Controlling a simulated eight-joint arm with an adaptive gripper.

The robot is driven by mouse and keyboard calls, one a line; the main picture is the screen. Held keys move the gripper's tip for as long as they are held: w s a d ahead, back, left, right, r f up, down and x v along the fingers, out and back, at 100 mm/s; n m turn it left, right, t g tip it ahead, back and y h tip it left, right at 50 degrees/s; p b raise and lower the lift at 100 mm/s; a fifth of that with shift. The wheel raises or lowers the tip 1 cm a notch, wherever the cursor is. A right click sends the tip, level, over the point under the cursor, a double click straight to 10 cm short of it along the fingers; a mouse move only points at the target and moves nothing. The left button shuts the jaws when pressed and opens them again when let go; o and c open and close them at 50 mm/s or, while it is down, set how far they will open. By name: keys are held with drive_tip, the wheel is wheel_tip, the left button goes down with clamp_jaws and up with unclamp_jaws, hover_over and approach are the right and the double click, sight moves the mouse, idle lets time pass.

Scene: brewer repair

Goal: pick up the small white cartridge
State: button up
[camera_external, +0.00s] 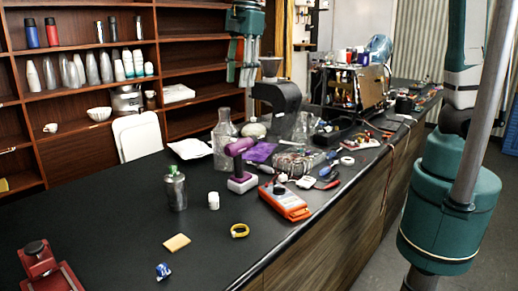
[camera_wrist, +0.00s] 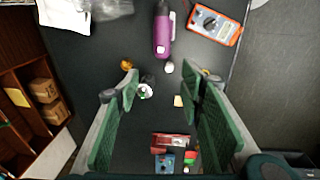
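The small white cartridge (camera_external: 213,200) stands on the black counter in front of the purple drill, right of a metal canister. In the wrist view the cartridge (camera_wrist: 169,67) is a small white spot just below the drill, between the fingertips in the picture. My gripper (camera_external: 243,78) hangs high above the counter, well apart from the cartridge. In the wrist view my gripper (camera_wrist: 160,76) is wide open, its green fingers spread with nothing held between them.
The metal canister (camera_external: 175,188) and purple drill (camera_external: 241,165) stand close to the cartridge. A yellow sponge (camera_external: 177,243), a yellow ring (camera_external: 239,231) and an orange multimeter (camera_external: 284,200) lie nearby. A red device (camera_external: 47,272) is at the front left. Clear counter lies left of the canister.

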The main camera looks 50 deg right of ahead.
drive_tip(key=a+f+n+g, duration=0.1)
drive_tip(key=a+f+n, duration=0.35)
drive_tip(key=a, duration=0.95)
hover_over(213, 194)
drive_tip(key=shift+h, duration=0.4)
wheel_tip(213, 194, down, 26)
drive_tip(key=shift+f+p, duration=0.25)
drive_tip(key=shift+p, duration=0.15)
drive_tip(key=shift+s+f, duration=0.1)
drive_tip(key=shift+f, duration=0.15)
drive_tip(key=shift+f, duration=1.3)
drive_tip(key=shift+a+f+p, duration=0.1)
drive_tip(key=shift+f+p, duration=0.6)
drive_tip(key=shift+f, duration=1.9)
